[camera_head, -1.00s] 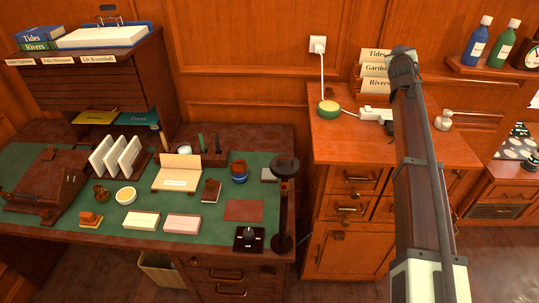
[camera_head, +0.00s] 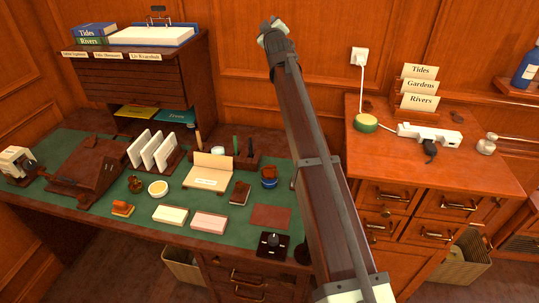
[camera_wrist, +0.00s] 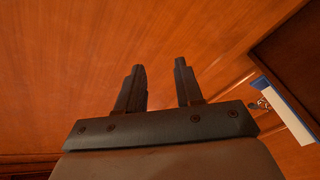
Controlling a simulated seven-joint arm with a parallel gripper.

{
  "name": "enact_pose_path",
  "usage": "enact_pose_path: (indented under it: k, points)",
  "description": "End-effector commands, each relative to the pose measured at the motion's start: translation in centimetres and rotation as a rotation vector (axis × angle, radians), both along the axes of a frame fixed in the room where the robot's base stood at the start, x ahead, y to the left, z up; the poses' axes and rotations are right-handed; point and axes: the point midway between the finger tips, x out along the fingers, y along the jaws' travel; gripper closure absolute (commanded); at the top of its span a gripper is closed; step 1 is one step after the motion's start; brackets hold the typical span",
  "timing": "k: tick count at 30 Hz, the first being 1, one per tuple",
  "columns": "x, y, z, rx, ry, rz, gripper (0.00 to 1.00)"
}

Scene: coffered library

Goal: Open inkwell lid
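A small round blue jar with a brown top (camera_head: 269,178), which looks like the inkwell, stands near the right end of the green desk top (camera_head: 112,222). Its brown top appears to be on it. My arm rises in front of the desk's right end, just right of the jar. My gripper is high up by the wall panelling, well above and apart from the jar. In the wrist view my gripper (camera_wrist: 158,68) has two dark fingers apart with nothing between them. The jar is not in the wrist view.
A cream card on a stand (camera_head: 208,172), a pen rack (camera_head: 240,153), a small brown block (camera_head: 240,192) and a dark red pad (camera_head: 270,217) surround the jar. A cabinet (camera_head: 460,165) with a cable and white device stands right. A paper tray (camera_head: 150,37) tops the desk shelves.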

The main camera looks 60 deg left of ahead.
Motion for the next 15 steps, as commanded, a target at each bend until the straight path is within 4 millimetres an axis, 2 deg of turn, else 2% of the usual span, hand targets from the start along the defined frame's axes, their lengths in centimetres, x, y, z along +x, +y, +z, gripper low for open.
enact_pose_path:
  k: [1,5,9,15]
  points:
    - [-1.6,1.0,0.2,-0.006,-0.007,0.016,0.64]
    - [-5.1,3.0,0.1,-0.035,-0.020,0.051,0.64]
    - [-8.6,4.9,-1.1,-0.116,-0.023,0.081,0.64]
    - [-9.3,5.1,-4.6,-0.280,0.006,0.086,0.64]
